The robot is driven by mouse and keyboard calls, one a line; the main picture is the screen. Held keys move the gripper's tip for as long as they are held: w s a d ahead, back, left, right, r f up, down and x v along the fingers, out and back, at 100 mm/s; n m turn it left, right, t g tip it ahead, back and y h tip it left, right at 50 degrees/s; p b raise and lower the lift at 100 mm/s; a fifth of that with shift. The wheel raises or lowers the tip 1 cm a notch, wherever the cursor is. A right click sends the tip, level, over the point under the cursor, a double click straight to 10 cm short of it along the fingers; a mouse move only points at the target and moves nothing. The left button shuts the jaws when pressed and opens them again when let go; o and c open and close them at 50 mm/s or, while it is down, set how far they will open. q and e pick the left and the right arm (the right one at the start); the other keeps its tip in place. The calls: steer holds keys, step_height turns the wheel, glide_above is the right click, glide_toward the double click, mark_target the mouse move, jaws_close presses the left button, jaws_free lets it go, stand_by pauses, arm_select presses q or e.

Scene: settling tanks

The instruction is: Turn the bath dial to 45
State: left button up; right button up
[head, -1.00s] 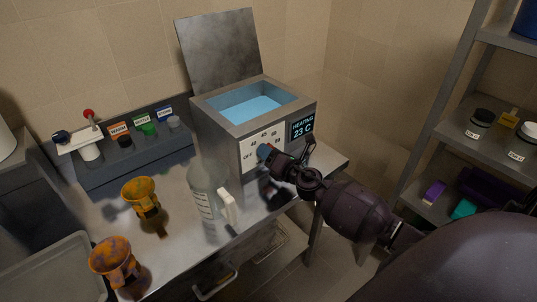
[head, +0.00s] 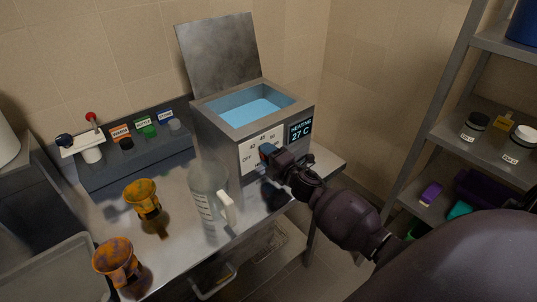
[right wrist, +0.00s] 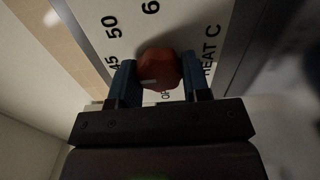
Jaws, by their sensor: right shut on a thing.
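The water bath (head: 228,128) is a grey steel box with blue water and a raised lid. Its white dial plate (head: 247,154) is on the front. My right gripper (head: 267,150) is at that plate and hides the dial in the head view. In the right wrist view the gripper (right wrist: 158,66) is shut on the red dial (right wrist: 161,68), one blue finger on each side. A pale mark shows on the dial's lower left part. The 45 is partly behind the left finger. The display (head: 300,131) reads HEATING 27 C. My left gripper is out of view.
A clear jug (head: 208,197) with a pale handle stands just left of my right gripper. Two orange-brown cups (head: 142,194) (head: 116,259) stand on the steel table's left part. A shelf (head: 450,142) with jars is at the right.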

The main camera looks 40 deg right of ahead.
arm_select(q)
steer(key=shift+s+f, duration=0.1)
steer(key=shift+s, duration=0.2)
arm_select(e)
steer(key=shift+m, duration=0.4)
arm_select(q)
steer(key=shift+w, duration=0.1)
arm_select(e)
steer(key=o, duration=0.9)
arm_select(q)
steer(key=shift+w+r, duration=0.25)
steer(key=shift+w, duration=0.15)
arm_select(e)
steer(key=shift+s, duration=0.1)
steer(key=s, duration=0.9)
steer(key=shift+s+d, duration=0.15)
steer(key=shift+d, duration=0.25)
steer(key=shift+s, duration=0.55)
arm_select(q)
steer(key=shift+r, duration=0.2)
arm_select(e)
steer(key=shift+s, duration=0.1)
